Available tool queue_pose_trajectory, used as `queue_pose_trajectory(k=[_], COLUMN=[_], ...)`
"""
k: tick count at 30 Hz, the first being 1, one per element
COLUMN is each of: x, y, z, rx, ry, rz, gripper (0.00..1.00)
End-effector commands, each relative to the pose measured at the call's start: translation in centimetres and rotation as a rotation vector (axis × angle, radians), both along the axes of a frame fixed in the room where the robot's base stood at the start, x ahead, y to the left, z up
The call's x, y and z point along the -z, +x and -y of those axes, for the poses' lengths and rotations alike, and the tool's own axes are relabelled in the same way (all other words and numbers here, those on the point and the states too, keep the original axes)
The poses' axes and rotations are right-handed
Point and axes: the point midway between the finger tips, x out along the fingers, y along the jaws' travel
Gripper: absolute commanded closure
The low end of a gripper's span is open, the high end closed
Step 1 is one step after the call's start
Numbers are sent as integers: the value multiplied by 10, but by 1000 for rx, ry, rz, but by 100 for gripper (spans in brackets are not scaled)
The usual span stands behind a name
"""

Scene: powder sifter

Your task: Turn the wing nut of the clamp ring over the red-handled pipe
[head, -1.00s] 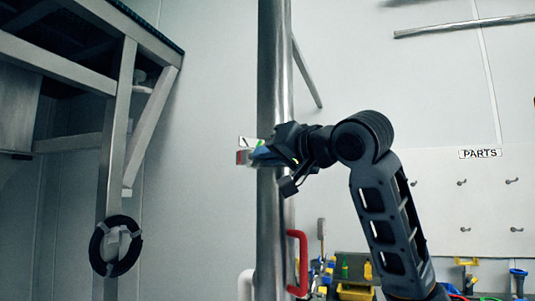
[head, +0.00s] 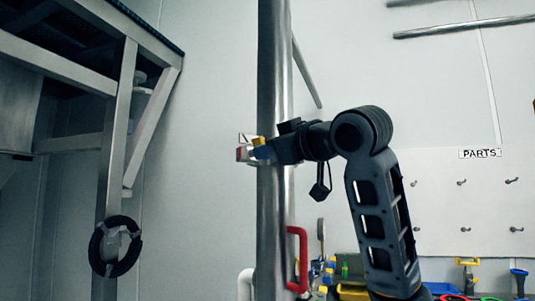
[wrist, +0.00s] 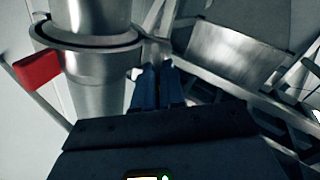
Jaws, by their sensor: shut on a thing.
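The upright steel pipe (head: 271,215) stands mid-picture in the head view, with a red handle (head: 302,262) low on its right. The metal clamp ring (wrist: 105,48) circles the pipe in the wrist view, its lug just beyond my fingertips. My gripper (head: 262,150) reaches across the pipe at ring height. Its two blue fingers (wrist: 157,84) are close together at the lug, shut on the wing nut, which they mostly hide. A red block (wrist: 40,68) shows left of the ring; I cannot tell if it is a handle.
A steel platform frame (head: 115,150) stands at the left with a black coiled ring (head: 98,252) on its leg. A PARTS board (head: 480,153) with hooks is on the right wall. Colourful tools and a yellow bin (head: 353,291) lie below it.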

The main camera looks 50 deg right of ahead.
Motion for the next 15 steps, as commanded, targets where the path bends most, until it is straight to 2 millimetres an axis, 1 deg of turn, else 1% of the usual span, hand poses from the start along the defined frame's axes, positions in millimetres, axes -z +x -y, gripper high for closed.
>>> queue_pose_trajectory(k=[6, 15], x=[1, 0], y=[1, 1], z=[0, 0], rx=[0, 0], ry=[-158, -291], rz=[-29, -53], gripper=[100, 100])
